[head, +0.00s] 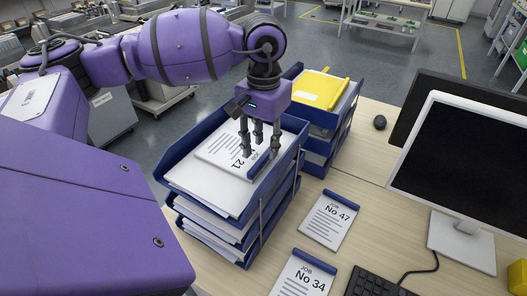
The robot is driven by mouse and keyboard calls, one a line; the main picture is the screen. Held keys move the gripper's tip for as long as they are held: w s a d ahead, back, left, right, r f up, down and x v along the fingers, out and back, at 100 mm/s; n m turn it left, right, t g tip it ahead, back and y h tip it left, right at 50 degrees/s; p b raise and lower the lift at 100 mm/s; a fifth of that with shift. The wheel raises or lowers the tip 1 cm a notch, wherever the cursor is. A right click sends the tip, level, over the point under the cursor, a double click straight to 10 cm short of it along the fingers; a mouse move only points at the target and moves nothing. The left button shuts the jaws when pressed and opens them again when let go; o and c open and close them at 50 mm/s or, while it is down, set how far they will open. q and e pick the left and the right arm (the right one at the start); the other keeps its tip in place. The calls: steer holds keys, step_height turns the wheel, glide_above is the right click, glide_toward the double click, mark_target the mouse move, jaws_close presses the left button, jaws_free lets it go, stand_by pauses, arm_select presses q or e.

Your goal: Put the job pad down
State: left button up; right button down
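A white job pad (220,150) with a blue binding strip and the number 21 lies on the papers in the top tray of the blue letter-tray stack (247,220). My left gripper (261,150) is above the strip end of this pad. Its dark fingers point down, stand apart and look open, with their tips close to the pad. I cannot tell whether they touch it. They hide part of the pad. Two more job pads lie on the desk, No 47 (328,221) and No 34 (303,277). My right gripper is not in view.
Behind stands another blue tray stack (350,103) with a yellow folder (320,89) on top. A monitor (465,170), a mouse (380,122) and a keyboard (375,284) are on the wooden desk (385,215). Bare desk lies between the pads and the monitor.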

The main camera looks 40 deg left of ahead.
arm_select(q)
step_height(320, 180, up, 9)
steer(key=shift+b, duration=0.3)
